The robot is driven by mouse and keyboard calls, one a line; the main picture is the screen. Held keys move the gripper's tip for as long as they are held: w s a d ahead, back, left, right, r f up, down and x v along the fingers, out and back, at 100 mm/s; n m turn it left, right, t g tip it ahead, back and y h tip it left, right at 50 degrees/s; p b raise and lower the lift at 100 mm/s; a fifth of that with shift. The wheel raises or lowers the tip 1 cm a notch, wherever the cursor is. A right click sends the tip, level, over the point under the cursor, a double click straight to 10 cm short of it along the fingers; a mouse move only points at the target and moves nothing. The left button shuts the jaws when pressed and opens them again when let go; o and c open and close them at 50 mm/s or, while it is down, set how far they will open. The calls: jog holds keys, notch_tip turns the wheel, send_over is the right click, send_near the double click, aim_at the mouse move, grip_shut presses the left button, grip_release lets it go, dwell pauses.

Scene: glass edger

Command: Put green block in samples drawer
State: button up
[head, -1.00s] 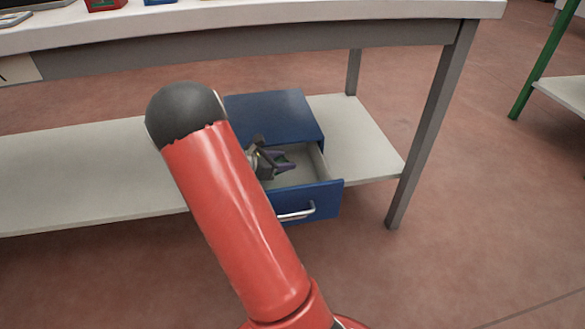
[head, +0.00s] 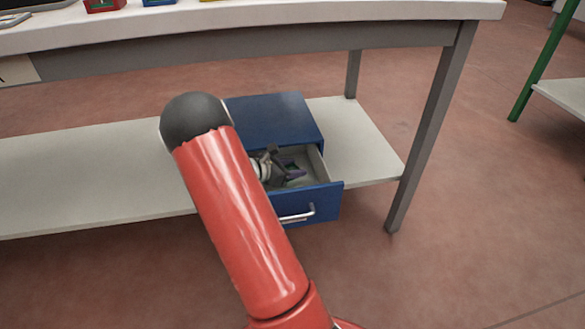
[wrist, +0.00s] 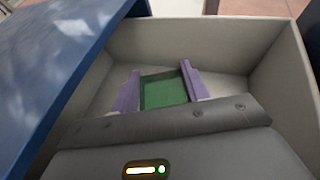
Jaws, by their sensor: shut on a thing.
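The green block (wrist: 162,90) is between the two purple fingers of my gripper (wrist: 160,88) in the wrist view, and the gripper is shut on it. The block and fingertips are inside the open drawer, within its pale walls; I cannot tell whether the block touches the drawer floor. In the head view the blue drawer (head: 328,199) is pulled out of its blue cabinet (head: 275,120) on the lower shelf. My gripper (head: 292,172) shows there inside the drawer opening, partly hidden by my red arm. The block is hardly visible in the head view.
The cabinet stands on a pale lower shelf (head: 90,178) under a white bench top (head: 300,14). A grey bench leg (head: 430,125) is to the right of the drawer. The blue cabinet top (wrist: 55,60) is close at the left in the wrist view.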

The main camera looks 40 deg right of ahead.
jog(key=shift+f+b, duration=0.6)
jog(key=shift+b, duration=0.2)
jog(key=o, duration=1)
jog(key=shift+o, duration=0.2)
jog(key=shift+r, duration=0.2)
jog(key=shift+r+p, duration=0.3)
jog(key=shift+p, duration=0.4)
jog(key=p+v, duration=0.1)
jog(key=v, duration=1.1)
jog(key=shift+r, duration=0.2)
